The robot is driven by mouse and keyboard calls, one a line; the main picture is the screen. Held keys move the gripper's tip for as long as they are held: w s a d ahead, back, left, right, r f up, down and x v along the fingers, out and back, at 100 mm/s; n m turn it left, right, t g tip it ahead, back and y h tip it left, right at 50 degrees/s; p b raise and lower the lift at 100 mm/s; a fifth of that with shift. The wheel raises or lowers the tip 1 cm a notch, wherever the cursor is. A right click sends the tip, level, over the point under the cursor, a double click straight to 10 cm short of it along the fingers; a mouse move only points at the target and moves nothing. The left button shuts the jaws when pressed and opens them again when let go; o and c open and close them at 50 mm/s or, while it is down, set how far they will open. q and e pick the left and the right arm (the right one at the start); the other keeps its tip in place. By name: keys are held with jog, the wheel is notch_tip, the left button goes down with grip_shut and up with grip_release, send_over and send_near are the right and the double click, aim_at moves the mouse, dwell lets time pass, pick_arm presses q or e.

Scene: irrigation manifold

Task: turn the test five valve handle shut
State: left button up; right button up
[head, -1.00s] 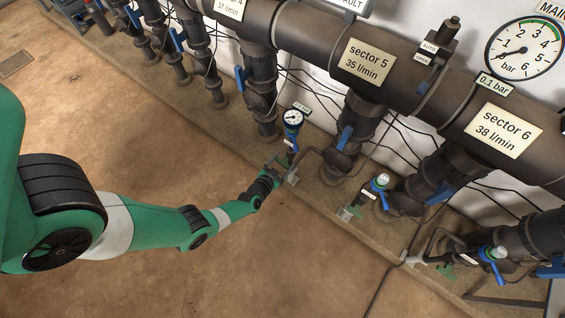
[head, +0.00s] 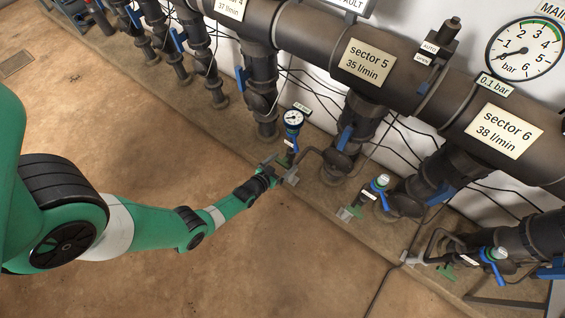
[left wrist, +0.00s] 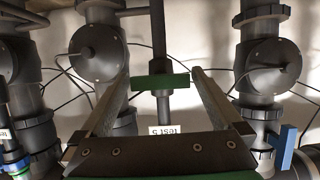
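The test five valve handle is a green bar (left wrist: 174,81) set crosswise on a thin vertical pipe in the left wrist view. An upside-down "test 5" label (left wrist: 165,130) sits on the pipe below it in the picture. My left gripper (left wrist: 161,73) is open, with one finger to each side of the green bar and visible gaps between. I cannot tell how deep the bar lies between the fingers. In the head view my left gripper (head: 279,169) is at the pipework below a small round gauge (head: 293,118), and largely hides the handle. My right gripper is not in view.
Thick dark pipes with blue-handled valves (head: 345,137) stand behind the gripper, under the sector 5 sign (head: 371,63). Other small test taps with green handles (head: 357,212) are to the right. Black cables hang along the wall. The brown floor (head: 270,260) in front is clear.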

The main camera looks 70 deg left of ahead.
pick_arm(q)
jog(key=p+v, duration=0.6)
jog(key=v, duration=0.5)
jog(key=shift+s+d+r, duration=0.15)
jog(key=shift+s, duration=0.1)
